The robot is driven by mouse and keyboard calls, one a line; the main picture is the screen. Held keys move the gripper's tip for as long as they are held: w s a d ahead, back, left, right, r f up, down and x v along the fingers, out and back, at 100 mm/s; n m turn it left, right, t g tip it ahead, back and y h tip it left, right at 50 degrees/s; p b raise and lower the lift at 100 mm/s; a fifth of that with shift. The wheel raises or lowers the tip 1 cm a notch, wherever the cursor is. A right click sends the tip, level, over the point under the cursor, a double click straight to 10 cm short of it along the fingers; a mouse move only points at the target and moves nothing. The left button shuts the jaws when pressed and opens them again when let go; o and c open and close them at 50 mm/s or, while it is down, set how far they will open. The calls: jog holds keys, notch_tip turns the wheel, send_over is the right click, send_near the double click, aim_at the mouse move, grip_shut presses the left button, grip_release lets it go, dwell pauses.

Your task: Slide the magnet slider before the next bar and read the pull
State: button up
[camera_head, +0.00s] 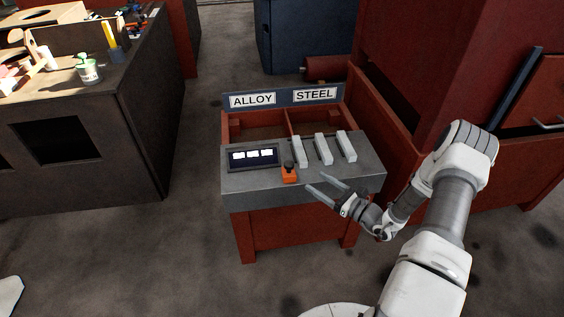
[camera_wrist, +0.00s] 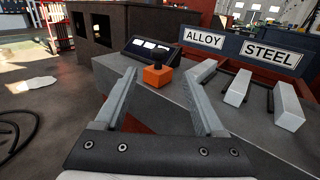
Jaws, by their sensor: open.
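The magnet slider, an orange block with a black knob (camera_head: 289,174), sits at the front of the grey bench top, in front of the leftmost bar (camera_head: 299,151). Two more pale bars, the middle one (camera_head: 323,149) and the right one (camera_head: 346,146), lie in a row to its right. My gripper (camera_head: 315,181) is open and empty, just right of the slider and apart from it. In the wrist view the slider (camera_wrist: 158,76) shows between the fingertips, beyond them. The dark display (camera_head: 230,165) has three white panels; their readings are too small to read.
Behind the grey bench top (camera_head: 350,175) are two red bins under an ALLOY sign (camera_head: 252,100) and a STEEL sign (camera_head: 315,95). A red cabinet (camera_head: 430,60) stands close on the right. A dark workbench (camera_head: 140,130) stands to the left, with open floor between.

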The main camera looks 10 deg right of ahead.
aim_at(289, 170)
jog(key=b+x, duration=0.3)
jog(key=x, duration=1.2)
jog(key=shift+w+a, duration=0.15)
jog(key=shift+a, duration=0.15)
grip_shut()
dwell(0.6)
